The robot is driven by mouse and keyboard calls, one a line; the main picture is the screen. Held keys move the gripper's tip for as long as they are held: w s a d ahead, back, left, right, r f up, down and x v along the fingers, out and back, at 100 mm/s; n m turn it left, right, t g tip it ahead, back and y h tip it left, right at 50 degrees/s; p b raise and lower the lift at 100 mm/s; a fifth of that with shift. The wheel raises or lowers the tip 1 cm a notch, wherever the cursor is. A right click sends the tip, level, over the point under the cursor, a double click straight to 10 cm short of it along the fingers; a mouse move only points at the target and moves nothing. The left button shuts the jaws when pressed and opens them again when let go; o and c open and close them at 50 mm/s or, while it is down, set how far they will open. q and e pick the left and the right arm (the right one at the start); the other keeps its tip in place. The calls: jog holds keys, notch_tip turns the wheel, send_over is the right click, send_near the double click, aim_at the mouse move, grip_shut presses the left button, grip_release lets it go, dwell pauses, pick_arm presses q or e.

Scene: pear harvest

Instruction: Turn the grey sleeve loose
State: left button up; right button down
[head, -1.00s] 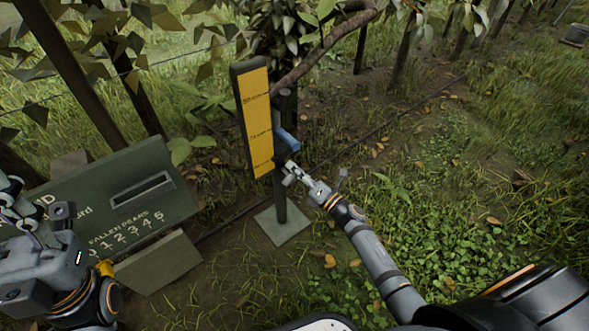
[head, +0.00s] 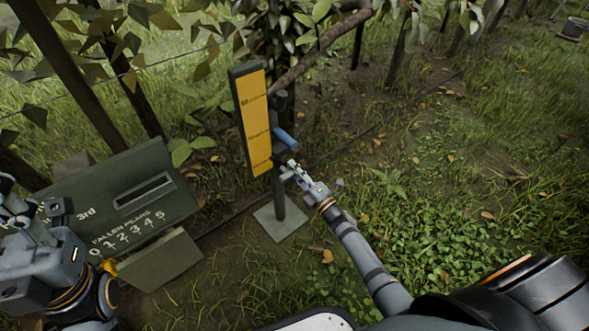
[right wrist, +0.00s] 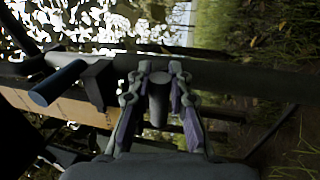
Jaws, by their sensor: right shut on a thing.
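The grey sleeve (right wrist: 157,100) is a short dark cylinder sticking out from a dark post, seen in the right wrist view. My right gripper (head: 289,170) has its fingers on either side of the sleeve and is shut on it; the fingers also show in the right wrist view (right wrist: 160,95). In the head view the sleeve is hidden by the gripper. A blue handle (head: 286,138) sticks out just above the gripper and also shows in the right wrist view (right wrist: 57,83). My left gripper (head: 12,205) is partly cut off at the left edge, away from the post.
The post (head: 280,195) stands on a square plate (head: 281,220) and carries a yellow scale board (head: 255,115). A green box (head: 130,195) with a slot and white lettering stands at left. A branch hangs over the post. Open grass lies to the right.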

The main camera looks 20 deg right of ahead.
jog(key=shift+f, duration=0.1)
dwell(0.3)
jog(key=c, duration=1.5)
grip_release()
jog(key=shift+d, duration=0.1)
jog(key=shift+s, duration=0.1)
jog(key=v, duration=1.2)
